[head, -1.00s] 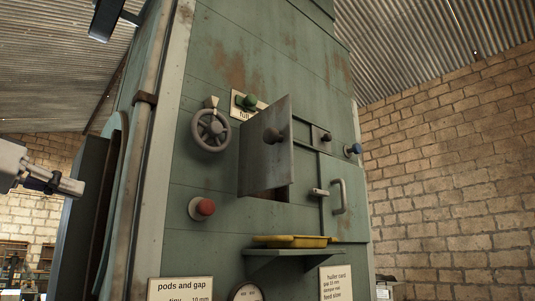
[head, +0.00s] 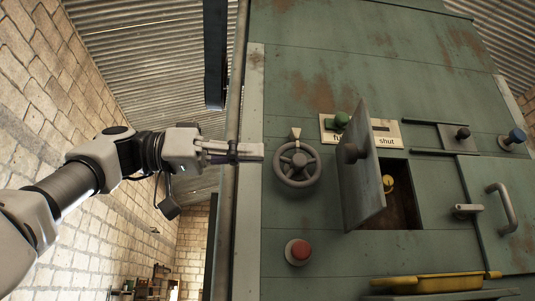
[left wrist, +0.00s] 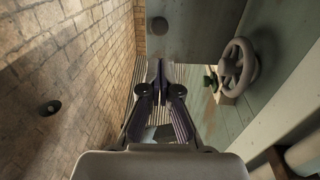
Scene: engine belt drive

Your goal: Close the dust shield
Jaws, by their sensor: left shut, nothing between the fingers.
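The dust shield (head: 362,175) appears to be the grey hinged plate with a dark round knob (head: 351,153) on the green machine. It stands open, swung out from a square opening (head: 401,200). My left gripper (head: 258,151) comes in from the left in the head view, with the handwheel between it and the plate. It is shut and empty. In the left wrist view, the shut fingers (left wrist: 160,68) point toward a grey-green panel, apparently the shield (left wrist: 195,30), with a round knob (left wrist: 158,25) just beyond the fingertips. My right gripper is not in view.
The handwheel (head: 297,164) sits left of the shield, above a red button (head: 298,251). A green knob (head: 341,120) is by a plate reading "shut". A yellow part (head: 388,183) shows in the opening. A yellow tray (head: 435,282) rests below. A handle (head: 503,207) sticks out right.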

